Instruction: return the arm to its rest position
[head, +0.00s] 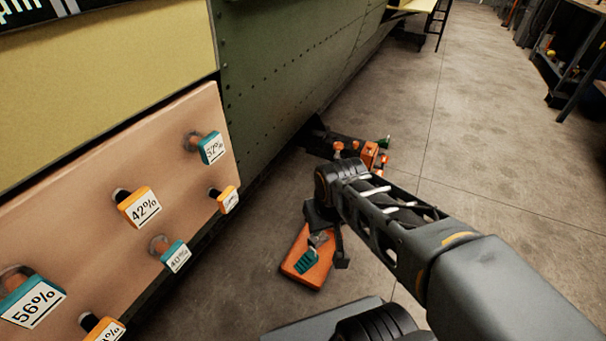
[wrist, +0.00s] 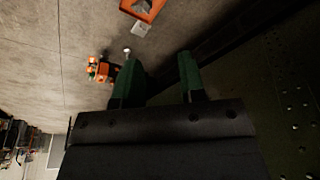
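My arm reaches in from the lower right of the head view, with its dark wrist (head: 343,178) bent over the floor beside the fuselage. My gripper (wrist: 160,60) shows in the wrist view as two green fingers set well apart. Nothing is held between them, and floor shows through the gap. No rest position is marked in either view.
A tan panel (head: 75,220) with several tagged pegs stands at the left, against the green fuselage skin (head: 285,65). An orange piece (head: 313,270) lies below the wrist. Another orange object (head: 370,153) sits behind it. Concrete floor (head: 480,130) is clear at the right, before shelving.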

